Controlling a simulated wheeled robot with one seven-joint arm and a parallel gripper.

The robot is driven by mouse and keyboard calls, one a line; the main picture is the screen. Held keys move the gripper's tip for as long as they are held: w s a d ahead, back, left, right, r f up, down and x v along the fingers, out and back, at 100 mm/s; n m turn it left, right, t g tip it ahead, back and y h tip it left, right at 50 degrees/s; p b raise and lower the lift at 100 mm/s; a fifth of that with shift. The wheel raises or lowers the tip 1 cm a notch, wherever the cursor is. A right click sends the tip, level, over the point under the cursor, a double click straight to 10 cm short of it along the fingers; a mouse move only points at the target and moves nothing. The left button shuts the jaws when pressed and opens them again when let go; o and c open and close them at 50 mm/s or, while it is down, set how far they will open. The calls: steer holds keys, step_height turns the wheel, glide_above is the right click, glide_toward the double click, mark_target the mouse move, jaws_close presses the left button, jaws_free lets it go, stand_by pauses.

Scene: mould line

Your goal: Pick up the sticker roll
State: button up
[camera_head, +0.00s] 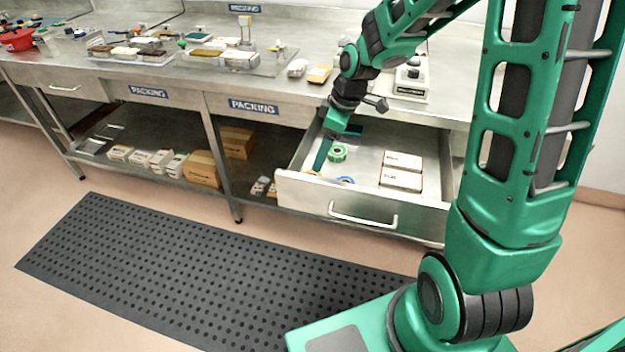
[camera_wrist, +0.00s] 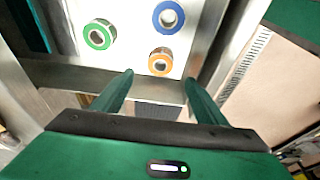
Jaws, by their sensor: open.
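An open metal drawer (camera_head: 335,201) under the bench holds three ring-shaped rolls. The green roll (camera_head: 337,153) is also at upper left in the wrist view (camera_wrist: 99,34). The blue roll (camera_wrist: 168,17) is at upper right there, and partly seen behind the drawer front in the head view (camera_head: 345,180). The orange roll (camera_wrist: 161,62) lies nearest my fingertips in the wrist view. My gripper (camera_wrist: 159,81) is open with nothing between its fingers. In the head view my gripper (camera_head: 322,154) points down over the drawer's left part. Whether a finger touches anything cannot be told.
White boxes (camera_head: 402,170) lie in the drawer's right part. The drawer's walls and front surround the rolls. The bench top (camera_head: 230,72) above carries trays, moulds and a small machine (camera_head: 411,80). Cartons (camera_head: 203,168) stand on the lower shelf. A black mat (camera_head: 200,270) covers the floor.

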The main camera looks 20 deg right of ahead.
mark_target(314, 173)
steer(key=x, duration=0.9)
steer(key=shift+f, duration=0.3)
steer(key=c, duration=1.1)
